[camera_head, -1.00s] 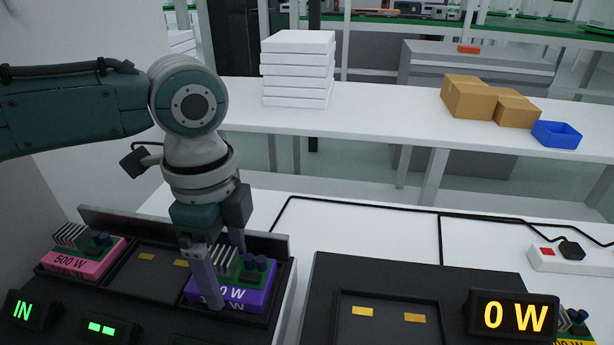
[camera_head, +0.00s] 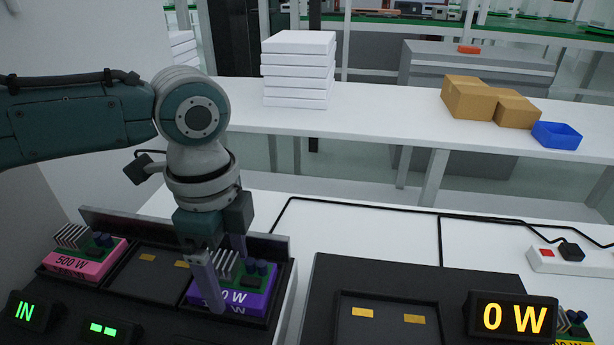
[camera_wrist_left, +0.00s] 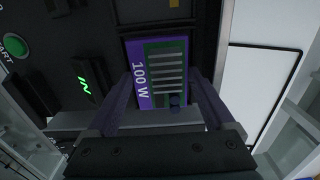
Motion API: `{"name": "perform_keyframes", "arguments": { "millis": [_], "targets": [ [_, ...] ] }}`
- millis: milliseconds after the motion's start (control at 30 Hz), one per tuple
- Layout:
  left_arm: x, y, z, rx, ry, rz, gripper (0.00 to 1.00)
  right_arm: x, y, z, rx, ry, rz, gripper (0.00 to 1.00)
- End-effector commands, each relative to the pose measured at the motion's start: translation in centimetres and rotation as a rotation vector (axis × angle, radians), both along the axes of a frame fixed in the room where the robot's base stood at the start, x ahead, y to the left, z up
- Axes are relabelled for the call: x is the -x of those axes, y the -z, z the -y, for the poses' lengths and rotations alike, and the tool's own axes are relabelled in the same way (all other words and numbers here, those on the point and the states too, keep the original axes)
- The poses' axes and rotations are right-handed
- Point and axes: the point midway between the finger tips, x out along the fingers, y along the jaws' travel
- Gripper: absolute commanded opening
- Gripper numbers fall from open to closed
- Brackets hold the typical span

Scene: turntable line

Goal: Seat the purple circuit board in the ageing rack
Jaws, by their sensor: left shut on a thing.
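The purple circuit board (camera_head: 240,298), with a grey finned heat sink and a green top, sits in the right bay of the black carrier (camera_head: 170,250) at the left. In the left wrist view the purple board (camera_wrist_left: 142,72) reads "100 W". My left gripper (camera_head: 226,278) points down at it, shut on it with one finger on each side; the near finger hides part of the label. The black unit at the right, apparently the ageing rack (camera_head: 325,280), has a bare bay with two gold contacts and a display (camera_head: 513,316) reading "0 W". My right gripper is out of view.
A pink 500 W board (camera_head: 85,262) sits in the carrier's left bay; its middle bay is empty. A yellow board (camera_head: 573,340) shows partly behind the display. A black cable (camera_head: 370,205) and power strip (camera_head: 570,260) lie on the white table behind.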

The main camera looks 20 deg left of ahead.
Motion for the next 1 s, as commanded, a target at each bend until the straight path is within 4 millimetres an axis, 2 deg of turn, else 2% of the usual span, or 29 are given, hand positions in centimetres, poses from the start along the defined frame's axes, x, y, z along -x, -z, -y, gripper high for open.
{"name": "perform_keyframes", "arguments": {
  "millis": [267, 300, 367, 667, 767, 1000],
  "targets": [
    [0.0, 0.0, 0.0, 0.001, 0.000, 0.001, 0.18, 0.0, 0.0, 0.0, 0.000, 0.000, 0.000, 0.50],
    [0.0, 0.0, 0.0, 0.000, 0.000, 0.001, 0.91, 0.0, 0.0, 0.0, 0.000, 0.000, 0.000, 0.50],
    [0.0, 0.0, 0.0, 0.000, 0.000, 0.001, 0.98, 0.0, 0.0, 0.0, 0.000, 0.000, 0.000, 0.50],
    [0.0, -0.3, 0.0, 0.000, 0.000, 0.000, 1.00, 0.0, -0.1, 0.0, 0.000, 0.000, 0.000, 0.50],
    [-0.1, -1.5, 0.0, 0.000, 0.000, 0.003, 1.00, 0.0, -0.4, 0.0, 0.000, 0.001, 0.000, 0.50],
    [-0.1, -6.5, 0.0, 0.001, 0.001, 0.005, 1.00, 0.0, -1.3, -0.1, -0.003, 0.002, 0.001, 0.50]
  ]
}}
